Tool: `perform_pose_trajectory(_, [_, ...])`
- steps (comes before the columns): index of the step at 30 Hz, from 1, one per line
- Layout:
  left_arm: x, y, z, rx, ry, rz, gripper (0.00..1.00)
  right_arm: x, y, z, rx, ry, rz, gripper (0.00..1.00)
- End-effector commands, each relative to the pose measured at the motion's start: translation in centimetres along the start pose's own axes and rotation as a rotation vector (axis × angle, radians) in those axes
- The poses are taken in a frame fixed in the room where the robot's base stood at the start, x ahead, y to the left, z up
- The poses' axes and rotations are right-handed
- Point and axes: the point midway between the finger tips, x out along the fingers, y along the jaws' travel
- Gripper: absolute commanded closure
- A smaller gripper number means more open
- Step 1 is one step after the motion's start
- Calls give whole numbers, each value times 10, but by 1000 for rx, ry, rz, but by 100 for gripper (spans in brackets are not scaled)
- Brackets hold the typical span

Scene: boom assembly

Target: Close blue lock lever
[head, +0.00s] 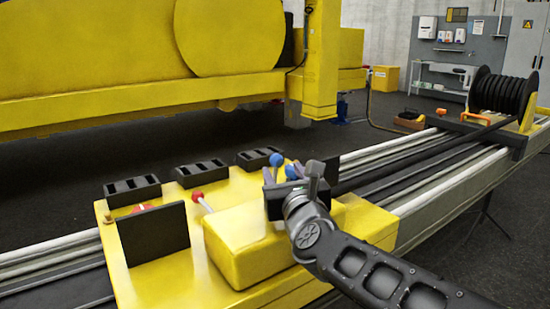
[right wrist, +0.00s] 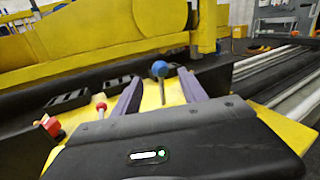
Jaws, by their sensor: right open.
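The blue lock lever has a round blue knob (head: 276,159) on a thin stem at the back right of the yellow block. In the right wrist view its blue knob (right wrist: 160,68) appears between my right gripper's two purple fingers, with space on both sides. My right gripper (head: 283,170) is open and holds nothing. It reaches in from the lower right and hides the lever's base in the head view. My left gripper is not in view.
A red-knobbed lever (head: 197,196) stands left of the gripper, and another red knob (right wrist: 50,125) shows at left in the wrist view. A black upright plate (head: 153,235) and black slotted blocks (head: 201,173) stand on the yellow base. A cable reel (head: 500,95) is at the far right.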

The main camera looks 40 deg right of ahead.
Motion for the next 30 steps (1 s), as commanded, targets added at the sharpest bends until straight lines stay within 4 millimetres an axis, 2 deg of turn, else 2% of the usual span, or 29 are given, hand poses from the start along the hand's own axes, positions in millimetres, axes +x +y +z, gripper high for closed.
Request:
perform_pose_trajectory(10, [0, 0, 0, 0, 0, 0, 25, 8, 0, 0, -1, 1, 0, 50])
perform_pose_trajectory(22, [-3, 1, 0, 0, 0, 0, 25, 65, 0, 0, -1, 3, 0, 50])
perform_pose_trajectory(26, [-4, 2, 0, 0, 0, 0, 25, 76, 0, 0, -1, 1, 0, 50])
perform_pose_trajectory(30, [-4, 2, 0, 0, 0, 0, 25, 78, 0, 0, -1, 0, -1, 50])
